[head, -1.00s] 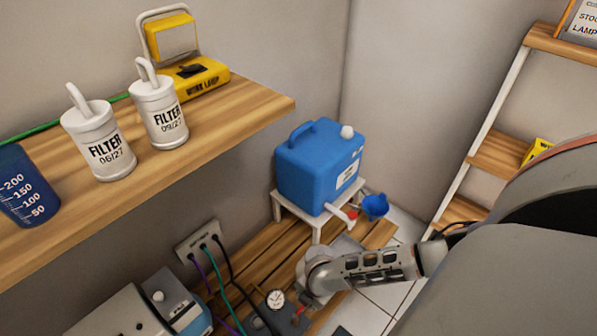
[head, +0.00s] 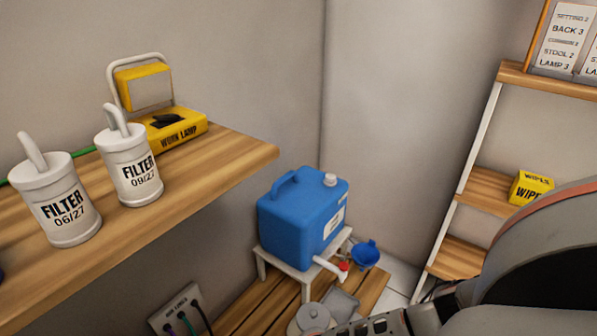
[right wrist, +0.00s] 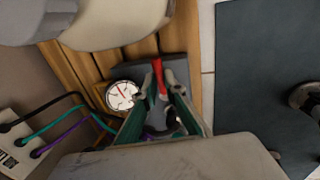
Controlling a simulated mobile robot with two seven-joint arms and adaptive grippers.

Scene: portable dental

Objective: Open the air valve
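The air valve's red lever (right wrist: 158,76) shows in the right wrist view beside a round white pressure gauge (right wrist: 122,95) with a red needle. My right gripper (right wrist: 161,88) is at the lever, with one fingertip on each side of it. The fingers lean in towards each other. I cannot tell whether they press on the lever or only stand around it. The valve body is partly hidden by the fingers. The head view shows neither the valve nor my gripper tips. My left gripper is in neither current view.
Black, green and purple cables run from a wall socket (right wrist: 15,140) close to the gauge. A blue canister (head: 300,220) stands on a white stand. A wooden shelf (head: 200,185) holds filters and a work lamp. A dark mat (right wrist: 255,60) lies right of the gripper.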

